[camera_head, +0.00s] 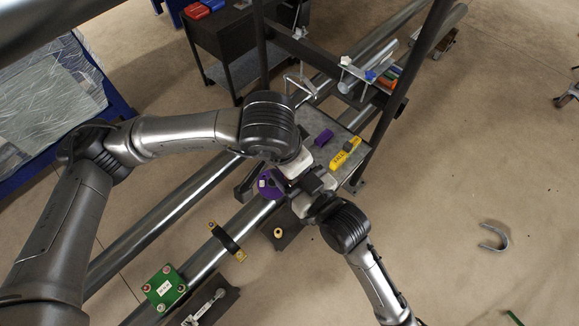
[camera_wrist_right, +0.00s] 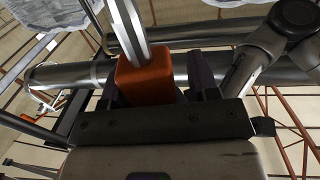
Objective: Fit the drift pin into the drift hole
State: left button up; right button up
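In the right wrist view, an orange block (camera_wrist_right: 145,82) with a silver tapered rod (camera_wrist_right: 131,25) sits between the dark fingers of my right gripper (camera_wrist_right: 157,85); it looks like the drift pin. A thin dark gap shows on its right side, so I cannot tell whether it is pinched. In the head view my right gripper (camera_head: 308,190) is close beside my left gripper (camera_head: 283,178), over the pipes. The left fingertips are hidden. A purple round part (camera_head: 268,184) shows under the grippers at the pipe. I cannot make out the drift hole.
A grey table (camera_head: 316,122) carries a purple block (camera_head: 324,137) and a yellow block (camera_head: 345,153). A green block (camera_head: 164,287) and a dark clamp (camera_head: 227,241) sit on the near pipe. A dark upright post (camera_head: 401,95) stands to the right. The right floor is mostly clear.

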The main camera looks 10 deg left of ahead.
pick_arm(q)
jog(key=shift+w, duration=0.1)
pick_arm(e)
jog(key=shift+s+a, duration=0.1)
jog(key=shift+s, duration=0.05)
jog(key=c, duration=0.6)
pick_arm(q)
jog(key=o, duration=0.9)
pick_arm(e)
jog(key=shift+c, duration=0.3)
pick_arm(q)
jog(key=shift+o, duration=1)
jog(key=shift+d, duration=0.1)
jog(key=shift+s, duration=0.2)
jog(key=shift+s, duration=0.1)
pick_arm(e)
jog(key=shift+w, duration=0.25)
jog(key=shift+d, duration=0.2)
